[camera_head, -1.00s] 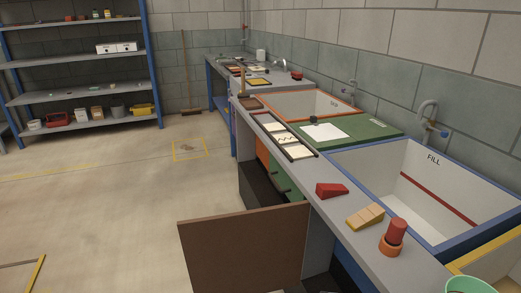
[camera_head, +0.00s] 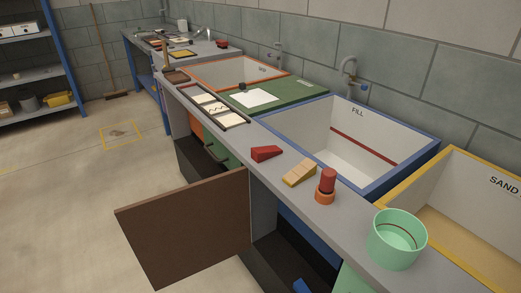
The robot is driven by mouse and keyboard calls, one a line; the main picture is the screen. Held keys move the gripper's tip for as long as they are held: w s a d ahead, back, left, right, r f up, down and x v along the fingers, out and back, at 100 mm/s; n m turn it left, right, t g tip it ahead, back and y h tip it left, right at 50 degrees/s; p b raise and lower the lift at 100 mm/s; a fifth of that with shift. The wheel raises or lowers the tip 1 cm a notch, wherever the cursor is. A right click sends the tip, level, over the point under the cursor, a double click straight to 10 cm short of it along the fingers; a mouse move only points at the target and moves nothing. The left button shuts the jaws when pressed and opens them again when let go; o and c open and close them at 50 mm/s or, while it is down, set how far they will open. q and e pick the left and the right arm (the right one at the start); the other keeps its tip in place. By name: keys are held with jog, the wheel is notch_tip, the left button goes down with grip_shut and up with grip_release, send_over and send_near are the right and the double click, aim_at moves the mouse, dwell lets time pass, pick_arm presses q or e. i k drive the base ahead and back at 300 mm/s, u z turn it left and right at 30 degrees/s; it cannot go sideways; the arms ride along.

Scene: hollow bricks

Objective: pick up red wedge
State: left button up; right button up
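The red wedge (camera_head: 266,153) lies on the grey counter (camera_head: 231,141) in the head view, close to the front edge and beside the blue-rimmed sink. Its tall end faces left and it slopes down to the right. Nothing covers it. Neither my left nor my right gripper shows in the view.
Right of the wedge are a tan stepped block (camera_head: 299,173), a red cylinder in an orange ring (camera_head: 326,184) and a mint bucket (camera_head: 397,239). The blue-rimmed sink (camera_head: 409,165) lies behind. A brown cabinet door (camera_head: 187,230) stands open in front.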

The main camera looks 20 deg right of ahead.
aim_at(259, 154)
jog(key=z, duration=0.05)
jog(key=k, duration=0.45)
jog(key=u, duration=0.55)
jog(key=i, duration=1.5)
jog(key=z, duration=0.6)
